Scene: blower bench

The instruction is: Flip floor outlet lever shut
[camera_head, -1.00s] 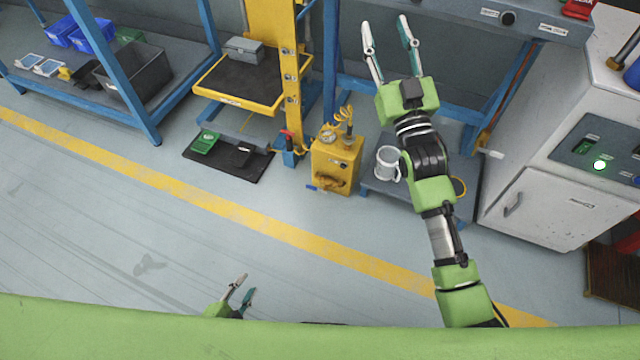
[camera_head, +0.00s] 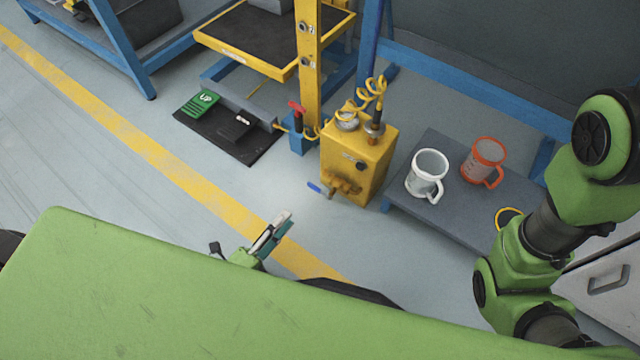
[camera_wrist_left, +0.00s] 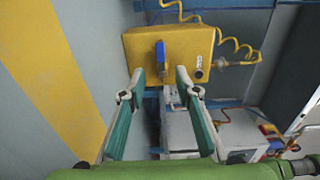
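A yellow floor box (camera_head: 360,150) stands on the floor with a brass valve (camera_head: 346,184) low on its front. A blue lever (camera_head: 315,187) sticks out from the valve to the left. A red-handled lever (camera_head: 297,108) tops a small blue post (camera_head: 298,140) beside the box. My left gripper (camera_head: 283,222) is short of the box, apart from the blue lever. In the left wrist view my left gripper (camera_wrist_left: 160,82) is open and empty, with the blue lever (camera_wrist_left: 160,54) showing upright beyond and between its fingers. My right gripper is out of view.
A black mat (camera_head: 235,148) with a green pedal (camera_head: 199,103) lies left of the post. Floor before the box is clear.

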